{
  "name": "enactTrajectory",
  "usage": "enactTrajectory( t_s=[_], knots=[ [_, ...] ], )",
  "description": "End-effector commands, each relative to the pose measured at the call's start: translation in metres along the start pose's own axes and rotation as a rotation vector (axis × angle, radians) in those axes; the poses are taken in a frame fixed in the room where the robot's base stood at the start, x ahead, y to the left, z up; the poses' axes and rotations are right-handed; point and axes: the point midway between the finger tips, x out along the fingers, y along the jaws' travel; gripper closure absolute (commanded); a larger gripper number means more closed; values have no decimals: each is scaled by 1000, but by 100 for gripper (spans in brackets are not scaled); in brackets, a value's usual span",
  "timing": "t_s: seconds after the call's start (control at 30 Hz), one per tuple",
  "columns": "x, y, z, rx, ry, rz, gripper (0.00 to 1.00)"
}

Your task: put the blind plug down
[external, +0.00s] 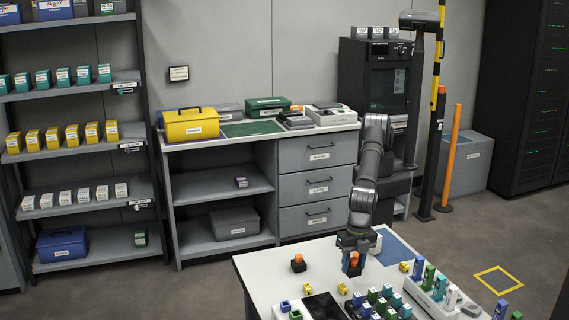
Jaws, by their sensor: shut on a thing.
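My gripper (354,246) points straight down over the white table and is shut on a small orange and dark item, which I take to be the blind plug (354,259). The plug is upright between the fingers, and its upper part is partly hidden by them. A dark blue block shows around or just behind its lower part. I cannot tell whether the plug touches the block or the table. A similar orange-topped piece on a black base (298,261) stands on the table to the left.
The white table (262,272) has free room at its left. Small yellow pieces (342,288) lie in front of my gripper. A blue mat (398,249) lies behind.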

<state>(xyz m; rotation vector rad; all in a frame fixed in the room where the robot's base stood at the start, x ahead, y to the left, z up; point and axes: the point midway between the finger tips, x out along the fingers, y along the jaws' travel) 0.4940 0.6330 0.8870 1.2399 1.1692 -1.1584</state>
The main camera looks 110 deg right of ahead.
Motion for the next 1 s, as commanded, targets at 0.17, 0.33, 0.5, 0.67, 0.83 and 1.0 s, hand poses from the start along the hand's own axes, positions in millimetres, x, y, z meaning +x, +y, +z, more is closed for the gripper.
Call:
enactTrajectory(
  t_s=[0.17,0.33,0.5,0.67,0.83,1.0],
  knots=[
    [17,-12,-26,0,0,1,89],
    [23,-17,-36,1,0,0,89],
    [33,-18,-36,1,-1,0,89],
    [57,-20,-36,1,-2,0,89],
    [63,-20,-36,2,1,1,89],
    [64,-20,-36,2,0,1,89]
  ],
)
